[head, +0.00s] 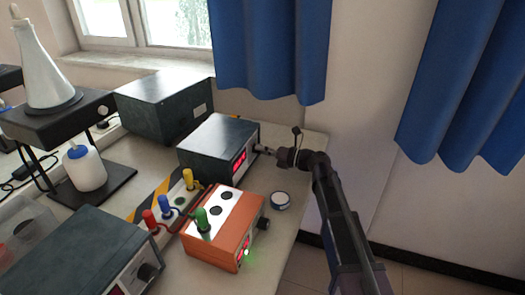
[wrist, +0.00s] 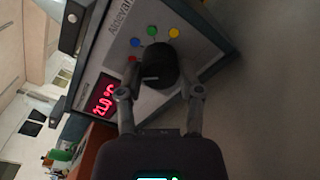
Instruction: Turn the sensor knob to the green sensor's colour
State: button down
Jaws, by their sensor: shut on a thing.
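The black sensor knob (wrist: 161,64) is on the front panel of a dark box (head: 220,138). Red (wrist: 131,58), green (wrist: 135,42), blue (wrist: 152,30) and yellow (wrist: 174,32) dots ring it in the wrist view. A white mark on the knob points left in that view, nearest the red dot. My gripper (head: 264,151) is at the panel, its fingers (wrist: 159,86) shut on the knob from both sides. The green sensor (head: 202,218) stands upright at the orange box's (head: 230,202) near left corner. In the head view my gripper hides the knob.
The box's red display (wrist: 104,95) seems to read 21.0 °C. Red (head: 150,218), blue (head: 166,205) and yellow (head: 188,179) sensors stand left of the orange box. Open floor is to the right.

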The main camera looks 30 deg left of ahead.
jog(key=m, duration=1.4)
dwell(0.4)
jog(key=shift+c, duration=1.3)
grip_release()
jog(key=shift+a, duration=0.1)
jog(key=d, duration=0.4)
jog(key=w+d, duration=0.1)
jog(key=d, duration=0.7)
jog(key=shift+w, duration=0.15)
